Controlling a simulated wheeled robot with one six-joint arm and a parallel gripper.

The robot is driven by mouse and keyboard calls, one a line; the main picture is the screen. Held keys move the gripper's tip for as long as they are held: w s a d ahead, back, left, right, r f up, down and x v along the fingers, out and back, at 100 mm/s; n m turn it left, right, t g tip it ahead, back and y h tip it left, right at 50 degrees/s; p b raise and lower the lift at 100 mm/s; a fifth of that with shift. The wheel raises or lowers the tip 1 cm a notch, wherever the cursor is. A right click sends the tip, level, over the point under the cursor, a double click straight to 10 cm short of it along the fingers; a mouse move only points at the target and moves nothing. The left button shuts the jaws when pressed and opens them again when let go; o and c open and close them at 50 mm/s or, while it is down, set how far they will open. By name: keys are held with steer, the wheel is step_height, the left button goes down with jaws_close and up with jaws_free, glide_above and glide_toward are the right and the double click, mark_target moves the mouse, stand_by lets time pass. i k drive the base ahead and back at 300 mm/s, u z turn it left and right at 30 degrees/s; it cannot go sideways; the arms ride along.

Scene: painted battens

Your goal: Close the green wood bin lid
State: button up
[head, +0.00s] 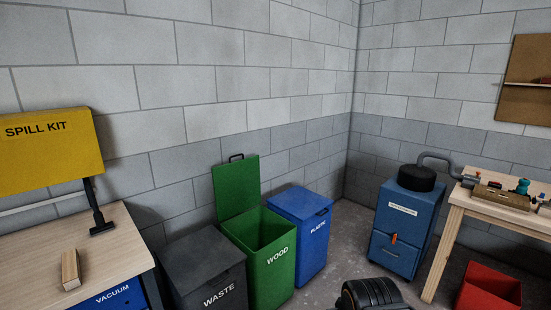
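The green wood bin (275,277) stands on the floor between a grey bin and a blue bin, with "WOOD" on its front. Its green lid (237,186) is open and stands up at the back of the bin, near the block wall. A dark handle (236,157) sits on the lid's top edge. The bin's opening is uncovered and its inside is dark; I cannot tell whether anything lies in it.
The grey waste bin (208,270) and blue plastic bin (313,247) beside it have shut lids. A bench (40,250) stands at left, a blue cabinet (400,235) and workbench (500,215) at right.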

mark_target(236, 184)
steer(key=z, duration=0.85)
steer(key=i, duration=1.8)
steer(key=u, duration=0.95)
steer(key=i, duration=0.95)
steer(key=u, duration=1.4)
steer(key=i, duration=0.35)
steer(key=u, duration=0.2)
